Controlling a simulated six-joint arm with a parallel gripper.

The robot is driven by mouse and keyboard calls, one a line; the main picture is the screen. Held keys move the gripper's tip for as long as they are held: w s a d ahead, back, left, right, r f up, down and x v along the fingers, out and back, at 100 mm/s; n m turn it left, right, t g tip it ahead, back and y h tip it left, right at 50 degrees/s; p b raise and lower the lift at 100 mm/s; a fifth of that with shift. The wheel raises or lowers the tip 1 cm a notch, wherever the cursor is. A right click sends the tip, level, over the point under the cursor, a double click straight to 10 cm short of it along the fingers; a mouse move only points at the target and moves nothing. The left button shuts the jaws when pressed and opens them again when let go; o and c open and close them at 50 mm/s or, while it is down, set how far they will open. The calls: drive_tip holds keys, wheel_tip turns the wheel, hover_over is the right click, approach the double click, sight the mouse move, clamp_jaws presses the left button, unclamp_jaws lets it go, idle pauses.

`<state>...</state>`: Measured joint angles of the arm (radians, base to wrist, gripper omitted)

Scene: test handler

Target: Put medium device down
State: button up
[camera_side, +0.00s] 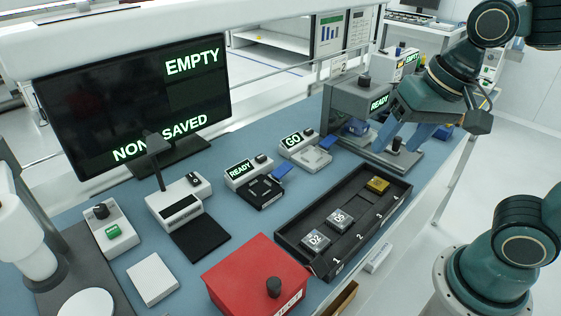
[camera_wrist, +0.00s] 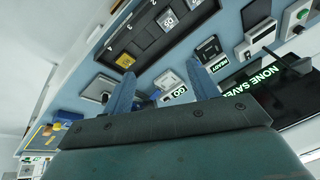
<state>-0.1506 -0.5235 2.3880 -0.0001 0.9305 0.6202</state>
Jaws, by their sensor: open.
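My gripper (camera_side: 396,148) is open, its two blue fingers apart, over the right end of the bench beside a grey machine marked READY (camera_side: 352,101). The wrist view shows nothing held between the fingers (camera_wrist: 161,68). A black numbered tray (camera_side: 289,237) holds a device marked D2 (camera_side: 316,239), one marked D5 (camera_side: 340,218) and a yellow device (camera_side: 377,185). The yellow device also shows in the wrist view (camera_wrist: 124,61), and so does D5 (camera_wrist: 167,20). I cannot tell which device is the medium one. Part of the machine base is hidden behind my fingers.
A black-knobbed grey base stands near my fingers. Sockets with READY (camera_side: 240,171) and GO (camera_side: 292,141) displays stand behind the tray. A red box (camera_side: 250,272) stands left of it. A monitor (camera_side: 132,95) reads EMPTY and NONE SAVED. Blue mat is bare between tray and sockets.

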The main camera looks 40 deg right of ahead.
drive_tip(key=shift+s+d+r+n+t+h, duration=0.1)
drive_tip(key=shift+s+d+n+t, duration=0.15)
drive_tip(key=shift+s+d+n, duration=0.5)
drive_tip(key=shift+s+d+n+t+h, duration=0.1)
drive_tip(key=shift+s+d+n+t, duration=0.3)
drive_tip(key=shift+n, duration=0.65)
drive_tip(key=shift+s+d+r+n+t+h, duration=0.15)
drive_tip(key=shift+s+d+n, duration=0.45)
drive_tip(key=shift+n, duration=0.3)
